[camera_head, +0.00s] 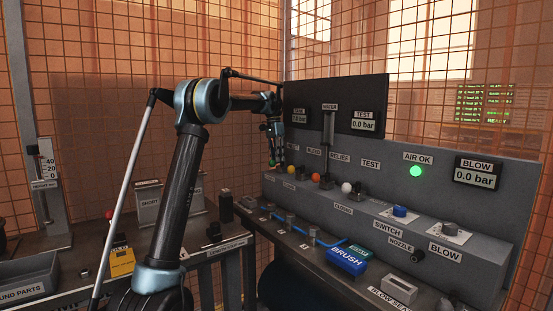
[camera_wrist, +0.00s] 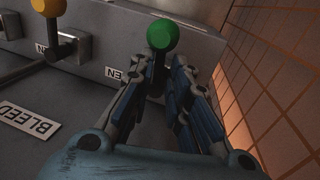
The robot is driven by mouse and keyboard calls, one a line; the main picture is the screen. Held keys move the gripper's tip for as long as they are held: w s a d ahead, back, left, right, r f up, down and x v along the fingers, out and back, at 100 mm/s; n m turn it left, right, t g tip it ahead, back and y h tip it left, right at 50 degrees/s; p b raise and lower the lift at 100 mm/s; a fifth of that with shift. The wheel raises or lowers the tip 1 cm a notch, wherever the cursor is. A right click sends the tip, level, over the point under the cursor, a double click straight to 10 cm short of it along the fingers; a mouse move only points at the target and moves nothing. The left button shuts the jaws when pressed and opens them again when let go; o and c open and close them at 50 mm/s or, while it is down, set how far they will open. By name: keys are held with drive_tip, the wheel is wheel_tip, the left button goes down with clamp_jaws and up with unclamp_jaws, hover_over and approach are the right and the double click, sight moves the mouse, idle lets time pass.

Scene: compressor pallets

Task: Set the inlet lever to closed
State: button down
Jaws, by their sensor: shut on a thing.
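A lever with a green ball knob (camera_wrist: 162,35) stands at the left end of the row on the grey console. I take it for the inlet lever; its name label is mostly covered in the body view. My gripper (camera_wrist: 165,80) is shut on this lever just below the ball, with a finger on each side of the stem. In the body view my gripper (camera_head: 276,152) comes down over the left end of the console. A label ending in "EN" (camera_wrist: 115,74) is beside the lever. The lower stem is hidden by the fingers.
A yellow-knob lever (camera_wrist: 48,6) stands beside the green one, near the BLEED label (camera_wrist: 30,118). An orange knob (camera_head: 316,177) and a white knob (camera_head: 347,187) follow to the right. A mesh fence (camera_wrist: 275,75) runs close on the gripper's right in the wrist view.

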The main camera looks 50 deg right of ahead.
drive_tip(key=shift+w, duration=0.2)
idle(0.4)
drive_tip(key=c, duration=1.7)
unclamp_jaws()
wheel_tip(320, 180, up, 12)
drive_tip(key=w, duration=0.2)
drive_tip(key=shift+w+f, duration=0.2)
drive_tip(key=shift+d, duration=0.1)
